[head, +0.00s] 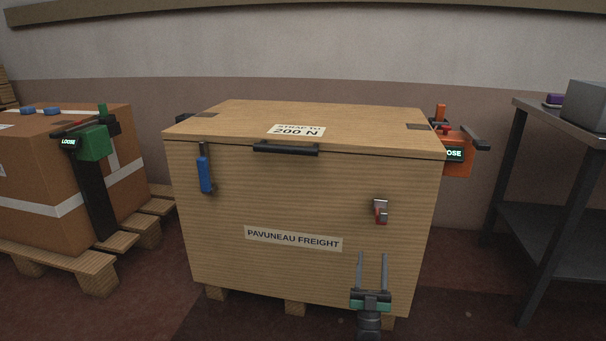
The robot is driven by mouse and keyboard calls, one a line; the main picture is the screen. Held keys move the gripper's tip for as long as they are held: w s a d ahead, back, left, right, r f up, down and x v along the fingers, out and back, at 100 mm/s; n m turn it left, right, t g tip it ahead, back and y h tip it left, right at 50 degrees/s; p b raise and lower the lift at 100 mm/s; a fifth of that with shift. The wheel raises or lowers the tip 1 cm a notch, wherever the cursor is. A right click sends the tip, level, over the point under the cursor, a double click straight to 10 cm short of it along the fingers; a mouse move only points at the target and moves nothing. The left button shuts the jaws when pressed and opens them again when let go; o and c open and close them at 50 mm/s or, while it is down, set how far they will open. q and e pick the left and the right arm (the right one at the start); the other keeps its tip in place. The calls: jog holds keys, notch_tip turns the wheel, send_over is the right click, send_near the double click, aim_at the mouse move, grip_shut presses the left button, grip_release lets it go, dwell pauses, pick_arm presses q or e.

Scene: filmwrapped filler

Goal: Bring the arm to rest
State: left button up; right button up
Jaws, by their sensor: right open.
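My right gripper (371,272) is in front of the lower right of a wooden crate (215,240). Its two thin grey fingers point up and stand apart, with nothing between them. A green band shows at its base. My left gripper is not in the head view. The crate's lid is down. Its front carries a dark handle (286,149), a blue-gripped tool or lever (205,175), a small metal and red latch (381,211) and a "PAVUNEAU FREIGHT" label (293,239).
An orange strap device (455,152) reading "LOOSE", partly hidden, is at the crate's right. A brown strapped box (35,180) on a pallet (60,262) with a green device (95,142) stands left. A grey metal table (560,116) stands right. Dark floor shows between them.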

jog(key=w+d+r+g+y, duration=0.2)
jog(key=w+g, duration=0.4)
jog(key=w, duration=0.2)
jog(key=s+a+f+g+y, duration=0.15)
jog(key=s+f+g, duration=0.4)
jog(key=s, duration=1.05)
jog(key=s+a+f+n+g+y, duration=0.1)
jog(key=s+a+f+g, duration=0.2)
jog(key=s+g, duration=0.85)
jog(key=s+a+f+g+y, duration=0.1)
jog(key=s+a+f+g, duration=0.3)
jog(key=s, duration=1.5)
notch_tip(320, 180, up, 58)
jog(key=d+p, duration=0.2)
jog(key=p, duration=5.7)
jog(key=shift+s+t, duration=0.3)
jog(key=shift+d, duration=0.1)
